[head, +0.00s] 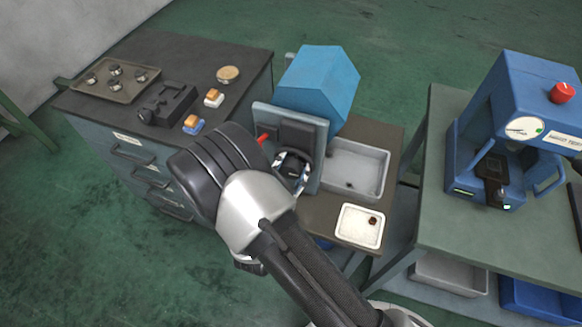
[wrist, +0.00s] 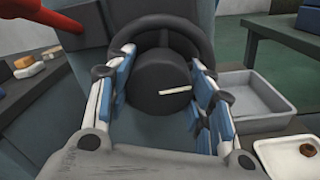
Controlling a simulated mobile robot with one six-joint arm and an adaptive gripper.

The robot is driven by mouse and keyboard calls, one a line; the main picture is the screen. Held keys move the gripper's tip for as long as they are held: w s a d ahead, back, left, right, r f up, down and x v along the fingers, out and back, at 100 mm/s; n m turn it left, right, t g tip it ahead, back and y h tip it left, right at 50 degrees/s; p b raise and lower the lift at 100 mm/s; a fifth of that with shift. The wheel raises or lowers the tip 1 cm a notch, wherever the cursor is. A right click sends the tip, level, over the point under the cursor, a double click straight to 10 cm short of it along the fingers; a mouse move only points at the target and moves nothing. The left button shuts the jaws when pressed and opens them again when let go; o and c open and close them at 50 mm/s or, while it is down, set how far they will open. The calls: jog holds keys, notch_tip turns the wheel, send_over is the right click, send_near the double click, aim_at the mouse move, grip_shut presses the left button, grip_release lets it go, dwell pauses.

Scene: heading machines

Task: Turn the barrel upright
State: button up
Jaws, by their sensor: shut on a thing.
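The barrel (wrist: 150,88) is a short black cylinder facing me in the wrist view. A white line on its face runs from near its middle to the right, almost level and tipped slightly up. A dark ring (wrist: 200,32) arches around its top. My gripper (wrist: 163,78) has its blue-padded fingers on both sides of the barrel, shut on it. In the head view my gripper (head: 292,168) reaches the front of the blue machine (head: 320,80), and the barrel is mostly hidden there between the fingers.
A red lever (head: 263,138) juts out left of the gripper. A grey bin (head: 358,168) and a white tray (head: 361,227) with a small brown part are to the right. A dark-topped cabinet (head: 190,60) stands left, and a blue press (head: 515,110) stands on the right bench.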

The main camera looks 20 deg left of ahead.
jog(key=shift+n, duration=0.3)
jog(key=n+p, duration=0.1)
jog(key=n, duration=0.2)
jog(key=n+p, duration=0.1)
jog(key=n, duration=0.3)
jog(key=shift+r+n+p, duration=0.1)
jog(key=shift+n+p, duration=0.3)
jog(key=n+p, duration=0.1)
jog(key=n, duration=0.3)
jog(key=shift+d+n, duration=0.1)
jog(key=shift+n, duration=0.2)
jog(key=shift+n+p, duration=0.55)
jog(key=shift+n, duration=1.25)
jog(key=o, duration=1.1)
jog(key=shift+c, duration=0.2)
